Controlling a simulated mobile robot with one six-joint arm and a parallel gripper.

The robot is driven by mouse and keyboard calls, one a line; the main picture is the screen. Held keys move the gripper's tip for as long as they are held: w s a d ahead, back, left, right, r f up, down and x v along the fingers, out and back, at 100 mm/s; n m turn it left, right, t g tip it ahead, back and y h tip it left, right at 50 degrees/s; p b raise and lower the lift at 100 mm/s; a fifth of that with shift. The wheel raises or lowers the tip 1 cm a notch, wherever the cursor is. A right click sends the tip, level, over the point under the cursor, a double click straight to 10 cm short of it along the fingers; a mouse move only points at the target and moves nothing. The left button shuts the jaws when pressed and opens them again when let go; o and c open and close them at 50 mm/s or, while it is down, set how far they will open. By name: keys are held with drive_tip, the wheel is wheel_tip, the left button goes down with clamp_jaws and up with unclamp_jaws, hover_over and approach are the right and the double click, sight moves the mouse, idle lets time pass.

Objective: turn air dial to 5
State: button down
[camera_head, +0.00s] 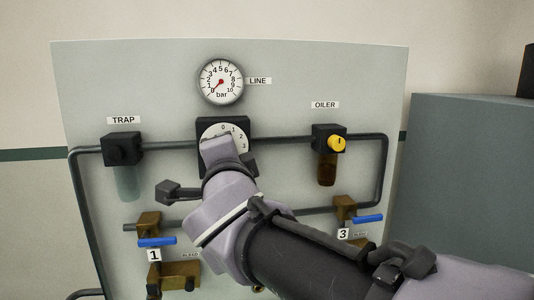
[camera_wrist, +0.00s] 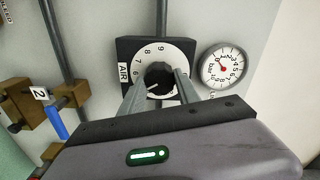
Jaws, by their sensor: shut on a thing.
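The air dial is a white numbered disc (camera_head: 241,134) on a dark square plate, near the panel's middle in the head view. In the wrist view the dial (camera_wrist: 153,51) shows 6 to 9 beside an AIR label (camera_wrist: 123,72). Its black knob (camera_wrist: 158,72) sits between the two fingers of my gripper (camera_wrist: 157,84), which is shut on it. A light mark shows on the knob's lower left; the number it points at is hidden. In the head view my gripper (camera_head: 216,150) covers the knob and most of the dial.
The LINE gauge (camera_head: 221,82) above has its red needle near 0. A TRAP unit (camera_head: 122,149) is left and an OILER with a yellow knob (camera_head: 337,143) right. Blue-handled valves 1 (camera_head: 157,242) and 3 (camera_head: 368,218) sit below. A grey cabinet (camera_head: 470,190) stands right.

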drive_tip(key=c, duration=0.9)
unclamp_jaws()
drive_tip(key=shift+s, duration=0.1)
drive_tip(key=p+v, duration=0.4)
drive_tip(key=v, duration=1.3)
drive_tip(key=shift+s, duration=0.15)
